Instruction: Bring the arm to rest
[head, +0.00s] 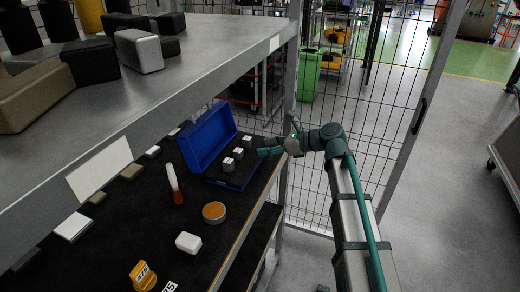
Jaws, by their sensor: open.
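My gripper (271,151) is at the end of my arm, which reaches up from the lower right. It hangs at the right edge of the lower shelf, close to the open blue case (203,143). The fingers point left toward the small light cubes in the case. The gripper is small in the picture; it looks open with nothing between the fingers. I cannot tell how high it is above the shelf.
The dark lower shelf (140,222) carries a round orange-topped tin (214,212), a white block (188,242), a tube (174,184) and a yellow tagged item (142,275). An upper shelf (205,50) overhangs it. A mesh fence (345,95) stands behind my arm.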

